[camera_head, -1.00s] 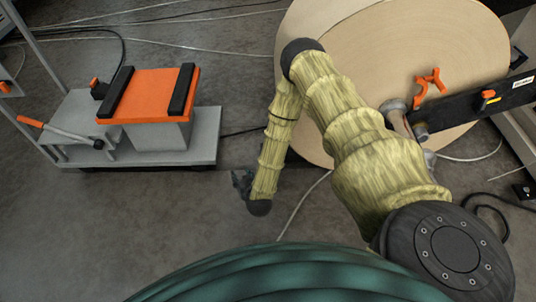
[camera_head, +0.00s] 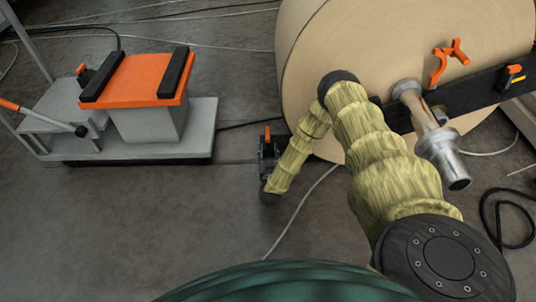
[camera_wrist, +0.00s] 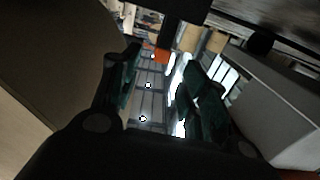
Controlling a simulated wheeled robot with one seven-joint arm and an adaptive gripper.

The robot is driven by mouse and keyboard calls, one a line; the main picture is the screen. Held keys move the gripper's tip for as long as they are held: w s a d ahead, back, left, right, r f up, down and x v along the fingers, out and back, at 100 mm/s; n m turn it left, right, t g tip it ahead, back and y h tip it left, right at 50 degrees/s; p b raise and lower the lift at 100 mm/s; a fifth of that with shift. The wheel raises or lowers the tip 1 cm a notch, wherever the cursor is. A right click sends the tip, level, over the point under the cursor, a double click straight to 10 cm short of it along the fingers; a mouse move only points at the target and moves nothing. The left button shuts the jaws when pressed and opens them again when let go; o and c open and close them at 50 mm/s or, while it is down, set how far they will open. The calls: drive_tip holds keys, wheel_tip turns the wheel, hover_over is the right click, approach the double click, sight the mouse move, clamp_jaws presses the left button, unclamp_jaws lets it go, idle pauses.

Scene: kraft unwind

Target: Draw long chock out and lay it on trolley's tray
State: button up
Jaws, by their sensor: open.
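The trolley (camera_head: 185,140) stands at the left of the head view. It carries a block with an orange top (camera_head: 135,76) and two black bars along its sides. My gripper (camera_head: 266,160) is low beside the left edge of the big roll, mostly dark and hard to make out. In the wrist view its two green-padded fingers (camera_wrist: 162,58) are apart with nothing between them. A small orange piece (camera_head: 267,133) shows just past the gripper, and an orange spot (camera_wrist: 162,56) shows beyond the fingertips in the wrist view. I cannot tell whether either is the long chock.
The large kraft roll (camera_head: 340,45) fills the upper right, with a metal shaft end (camera_head: 432,130) sticking out. A black arm (camera_head: 483,97) with an orange knob crosses its face. Cables lie on the floor. Grey floor (camera_head: 150,220) is clear between trolley and robot.

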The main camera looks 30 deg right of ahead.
sight(268, 132)
drive_tip(key=b+x, duration=0.4)
drive_tip(key=x, duration=0.5)
drive_tip(key=shift+w+f+b, duration=0.1)
drive_tip(key=shift+b, duration=0.2)
drive_tip(key=shift+b+x, duration=0.3)
drive_tip(key=shift+x, duration=0.5)
drive_tip(key=shift+a, duration=0.1)
drive_tip(key=shift+c, duration=0.2)
clamp_jaws()
